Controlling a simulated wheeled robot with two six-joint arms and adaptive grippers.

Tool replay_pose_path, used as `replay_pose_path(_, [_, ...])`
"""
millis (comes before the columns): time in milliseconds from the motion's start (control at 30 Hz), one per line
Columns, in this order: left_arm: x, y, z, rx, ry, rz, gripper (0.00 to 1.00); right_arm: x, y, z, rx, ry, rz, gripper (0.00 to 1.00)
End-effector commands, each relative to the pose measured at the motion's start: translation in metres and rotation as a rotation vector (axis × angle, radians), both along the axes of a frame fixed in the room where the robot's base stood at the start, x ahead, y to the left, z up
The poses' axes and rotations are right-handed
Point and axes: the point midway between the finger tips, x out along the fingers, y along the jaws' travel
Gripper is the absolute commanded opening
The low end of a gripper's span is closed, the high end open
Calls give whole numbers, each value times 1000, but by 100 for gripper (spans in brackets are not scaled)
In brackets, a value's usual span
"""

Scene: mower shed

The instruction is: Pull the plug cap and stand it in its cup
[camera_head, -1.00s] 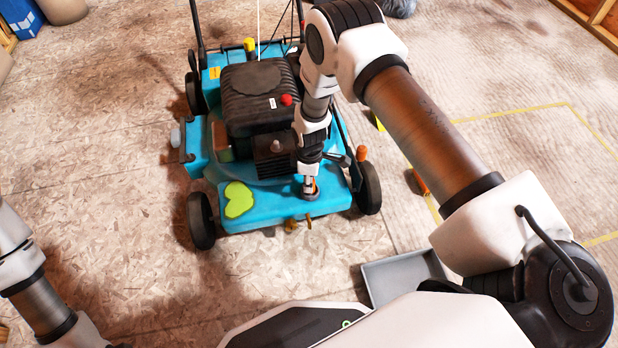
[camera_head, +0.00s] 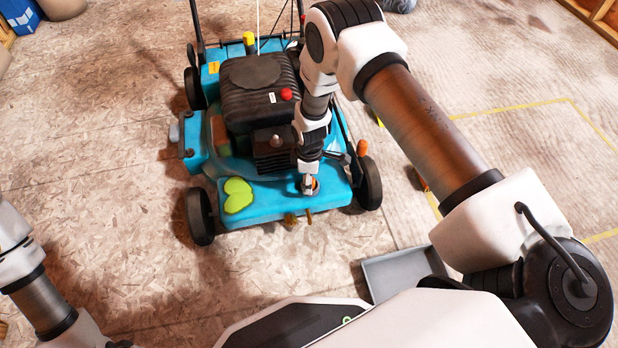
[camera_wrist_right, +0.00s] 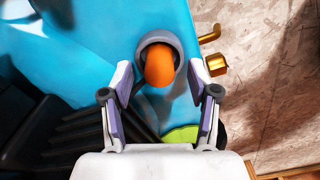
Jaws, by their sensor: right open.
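An orange plug cap (camera_wrist_right: 160,66) stands in a round grey cup (camera_wrist_right: 146,40) on the blue mower deck (camera_wrist_right: 75,45), in the right wrist view. My right gripper (camera_wrist_right: 160,80) is open, with one finger on each side of the cap and a visible gap to both. In the head view my right gripper (camera_head: 309,186) is low over the front of the deck, and the cup and cap are mostly hidden by it. My left arm shows at the lower left, but its gripper is outside the picture.
The mower's black engine (camera_head: 258,85) with a red knob (camera_head: 286,94) rises behind the gripper. A grey tray (camera_head: 404,272) lies on the floor at front right. Brass fittings (camera_wrist_right: 213,64) stick out from the deck edge.

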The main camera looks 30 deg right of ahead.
Motion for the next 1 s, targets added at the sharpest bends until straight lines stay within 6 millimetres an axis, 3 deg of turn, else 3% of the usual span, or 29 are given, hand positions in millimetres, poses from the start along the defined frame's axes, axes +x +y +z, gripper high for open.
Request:
replay_pose_path(167, [0, 0, 0, 0, 0, 0, 40, 1, 0, 31, 0, -4, 0, 60])
replay_pose_path(400, [0, 0, 0, 0, 0, 0, 40, 1, 0, 92, 0, -4, 0, 60])
replay_pose_path(533, [0, 0, 0, 0, 0, 0, 40, 1, 0, 111, 0, -3, 0, 60])
replay_pose_path(867, [0, 0, 1, 0, 0, 0, 40, -2, 0, 116, 0, 5, 0, 60])
replay_pose_path(933, [0, 0, 7, 0, 0, 0, 40, -12, 0, 108, 0, 34, 0, 60])
replay_pose_path(1000, [0, 0, 13, 0, 0, 0, 40, -39, 0, 93, 1, 99, 0, 60])
